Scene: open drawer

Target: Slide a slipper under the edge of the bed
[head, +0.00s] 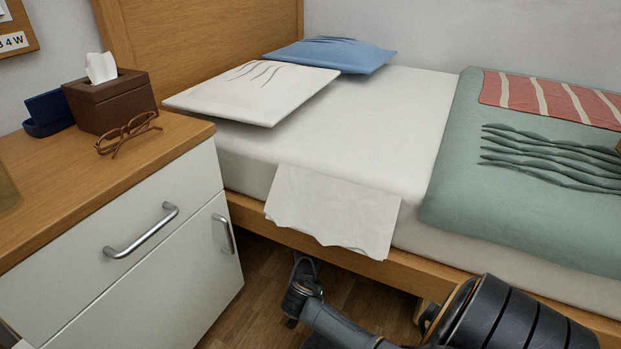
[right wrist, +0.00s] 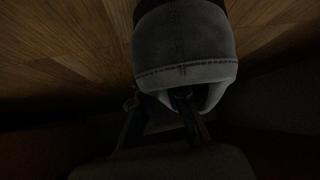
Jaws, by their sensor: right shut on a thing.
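A grey slipper (right wrist: 185,55) with a dark stitched seam shows close up in the dim right wrist view, over wooden floor. My right gripper (right wrist: 157,100) is shut on the rim of the slipper's upper, with one finger at its opening. In the head view my right gripper (head: 304,268) reaches down low beside the bed's wooden side rail (head: 340,254), just below the hanging sheet. I cannot make out the slipper there. The bed (head: 340,120) has a white mattress. My left gripper is not in view.
A white bedside cabinet (head: 125,255) with a wooden top stands left of the bed, leaving a narrow strip of floor (head: 262,268). On it are a brown tissue box (head: 112,102), glasses (head: 130,132) and a blue case (head: 48,112). A white cloth (head: 333,210) hangs over the bed's edge.

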